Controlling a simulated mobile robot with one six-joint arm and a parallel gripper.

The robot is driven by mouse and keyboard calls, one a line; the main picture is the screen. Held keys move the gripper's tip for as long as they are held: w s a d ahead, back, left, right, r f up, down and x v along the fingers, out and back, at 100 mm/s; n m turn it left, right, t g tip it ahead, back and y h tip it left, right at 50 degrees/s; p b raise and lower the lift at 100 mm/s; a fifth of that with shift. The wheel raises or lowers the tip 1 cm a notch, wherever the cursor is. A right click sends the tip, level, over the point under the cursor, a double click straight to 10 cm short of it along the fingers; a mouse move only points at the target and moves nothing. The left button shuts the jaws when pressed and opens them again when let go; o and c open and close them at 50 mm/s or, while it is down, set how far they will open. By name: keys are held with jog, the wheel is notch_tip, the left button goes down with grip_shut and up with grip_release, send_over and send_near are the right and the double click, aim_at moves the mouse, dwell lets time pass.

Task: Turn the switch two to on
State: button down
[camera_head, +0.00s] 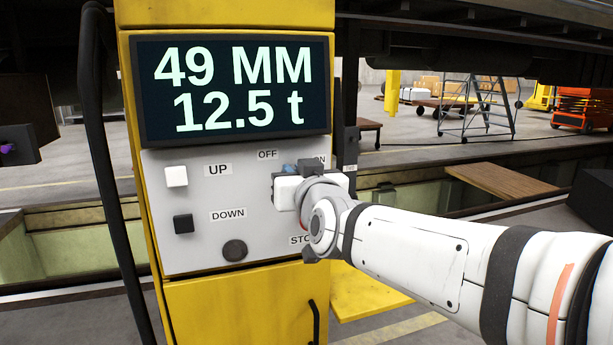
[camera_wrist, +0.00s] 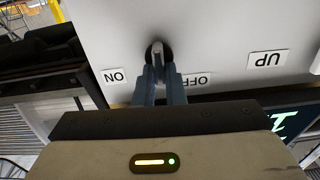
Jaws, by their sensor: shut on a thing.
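The rotary switch (camera_wrist: 157,50) is a dark round base with a grey handle on the light control panel (camera_head: 200,250). It sits between the OFF label (camera_wrist: 196,80) and the ON label (camera_wrist: 115,76), which appear upside down in the wrist view. My gripper (camera_wrist: 160,68) is shut on the switch handle, one finger on each side. The handle looks roughly upright in the wrist view; whether it points to OFF or ON I cannot tell. In the head view my gripper (camera_head: 291,170) and wrist cover the switch and part of the STOP label (camera_head: 299,240).
The yellow post's display (camera_head: 235,88) reads 49 MM and 12.5 t. A white UP button (camera_head: 176,176), a black DOWN button (camera_head: 183,223) and a round dark knob (camera_head: 235,250) are on the panel. A black cable (camera_head: 100,150) hangs along the post's left side.

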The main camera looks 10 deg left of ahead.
jog(key=m+b, duration=0.2)
jog(key=m, duration=0.1)
jog(key=m+b, duration=0.3)
jog(key=m, duration=0.1)
jog(key=d+m+b, duration=0.1)
jog(key=m+b, duration=0.2)
jog(key=m, duration=0.1)
jog(key=shift+w+f, duration=0.25)
jog(key=shift+f, duration=0.1)
jog(key=shift+m, duration=0.4)
jog(key=c, duration=1.5)
grip_release()
jog(key=p+v, duration=0.1)
jog(key=v, duration=0.6)
jog(key=shift+s+d+p, duration=0.2)
jog(key=shift+s+p, duration=0.1)
jog(key=shift+p, duration=0.05)
